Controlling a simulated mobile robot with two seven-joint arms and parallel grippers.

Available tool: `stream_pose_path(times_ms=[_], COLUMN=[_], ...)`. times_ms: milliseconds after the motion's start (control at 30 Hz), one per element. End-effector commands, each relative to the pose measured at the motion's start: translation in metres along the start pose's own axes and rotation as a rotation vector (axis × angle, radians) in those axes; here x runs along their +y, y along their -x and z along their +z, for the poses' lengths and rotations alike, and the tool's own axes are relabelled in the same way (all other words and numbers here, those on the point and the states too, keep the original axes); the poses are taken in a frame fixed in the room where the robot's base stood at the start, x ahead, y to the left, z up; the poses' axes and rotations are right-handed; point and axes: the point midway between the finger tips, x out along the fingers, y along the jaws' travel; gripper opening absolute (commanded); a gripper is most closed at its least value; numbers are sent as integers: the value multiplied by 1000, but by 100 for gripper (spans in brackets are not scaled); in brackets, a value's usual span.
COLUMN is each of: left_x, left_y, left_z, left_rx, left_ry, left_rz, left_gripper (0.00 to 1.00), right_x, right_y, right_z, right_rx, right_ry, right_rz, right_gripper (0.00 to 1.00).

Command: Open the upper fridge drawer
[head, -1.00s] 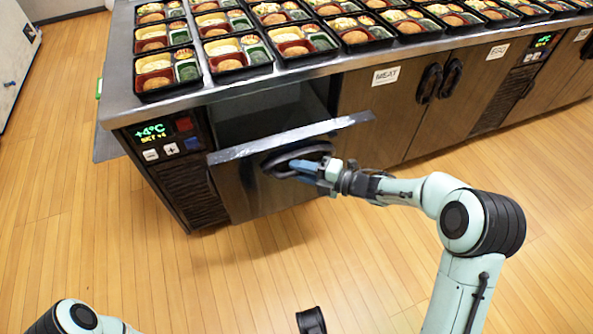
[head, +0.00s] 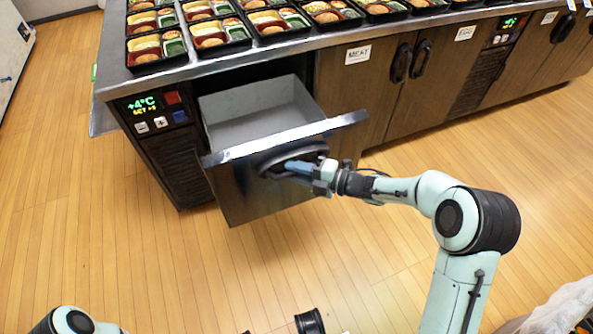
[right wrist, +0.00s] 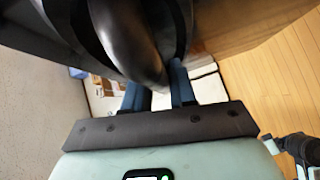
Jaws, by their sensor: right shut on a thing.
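The upper fridge drawer (head: 270,195) is pulled well out from under the counter in the head view, and its grey inside shows, empty where visible. Its dark oval handle (head: 285,157) is on the front panel below a metal top edge. My right gripper (head: 292,167) is shut on the handle, its blue fingers at the handle's right part. In the right wrist view the dark handle (right wrist: 128,38) passes between the blue fingers (right wrist: 160,95).
Bento trays (head: 219,35) stand in rows on the metal counter above. A control panel (head: 155,112) reading +4°C is left of the drawer. Cabinet doors (head: 385,75) with a MEAT label are to the right. The wooden floor (head: 120,250) in front is clear.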

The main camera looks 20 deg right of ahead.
Motion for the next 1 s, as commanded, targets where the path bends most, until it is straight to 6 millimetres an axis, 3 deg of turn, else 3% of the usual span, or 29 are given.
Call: stream_pose_path(times_ms=[300,333,400,767,1000], left_x=[0,0,0,1,14], left_y=[0,0,0,2,15], left_z=[0,0,0,-1,-16], left_rx=[0,0,0,5,54], left_ry=[0,0,0,-1,-15], left_rz=[0,0,0,2,25], left_gripper=[43,43,43,43,43], right_x=[1,1,1,1,2], right_y=[1,1,1,6,48], right_z=[1,1,1,1,2], right_rx=[-3,-3,-3,-3,-7], right_ry=[1,1,1,1,1], right_rz=[1,1,1,0,-2], right_gripper=[0,29,45,45,45])
